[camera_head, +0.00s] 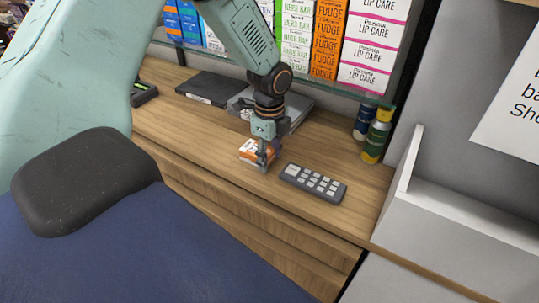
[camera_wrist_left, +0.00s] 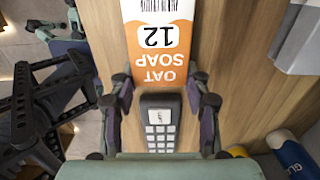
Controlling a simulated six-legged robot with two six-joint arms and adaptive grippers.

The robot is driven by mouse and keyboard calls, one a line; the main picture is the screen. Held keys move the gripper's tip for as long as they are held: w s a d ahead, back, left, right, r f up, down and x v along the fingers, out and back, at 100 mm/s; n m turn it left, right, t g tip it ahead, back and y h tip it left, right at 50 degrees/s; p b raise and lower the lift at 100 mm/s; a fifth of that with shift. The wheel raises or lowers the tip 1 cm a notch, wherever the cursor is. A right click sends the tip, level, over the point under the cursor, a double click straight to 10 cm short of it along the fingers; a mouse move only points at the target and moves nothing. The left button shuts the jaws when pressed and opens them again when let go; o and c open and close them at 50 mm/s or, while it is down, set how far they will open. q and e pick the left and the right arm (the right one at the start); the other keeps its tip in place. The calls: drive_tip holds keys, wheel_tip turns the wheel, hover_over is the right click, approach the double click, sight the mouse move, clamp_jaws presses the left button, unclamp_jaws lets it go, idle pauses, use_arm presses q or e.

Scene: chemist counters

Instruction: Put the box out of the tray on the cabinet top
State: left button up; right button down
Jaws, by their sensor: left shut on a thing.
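The box (camera_head: 255,150) is orange and white; in the left wrist view its face (camera_wrist_left: 158,38) reads "OAT SOAP 12". My left gripper (camera_head: 263,155) is shut on it at the front part of the wooden cabinet top (camera_head: 215,136). In the left wrist view the fingers of the gripper (camera_wrist_left: 160,92) stand on both sides of the box's near end. The box is low over the wood; I cannot tell whether it touches. A grey tray (camera_head: 297,108) lies just behind the gripper, partly hidden by it. My right gripper is not in view.
A dark keypad (camera_head: 313,183) lies right of the box and shows below it in the left wrist view (camera_wrist_left: 160,122). Two bottles (camera_head: 376,137) stand at the back right. A flat black item (camera_head: 212,88) lies back left. A white bin (camera_head: 460,222) is far right.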

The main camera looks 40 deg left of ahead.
sight(269, 154)
use_arm(q)
drive_tip(key=shift+a+f, duration=0.1)
drive_tip(key=shift+f, duration=0.05)
drive_tip(key=o, duration=1.2)
drive_tip(key=shift+c, duration=0.2)
wheel_tip(269, 154, up, 12)
drive_tip(key=p, duration=0.1)
drive_tip(key=shift+r, duration=0.2)
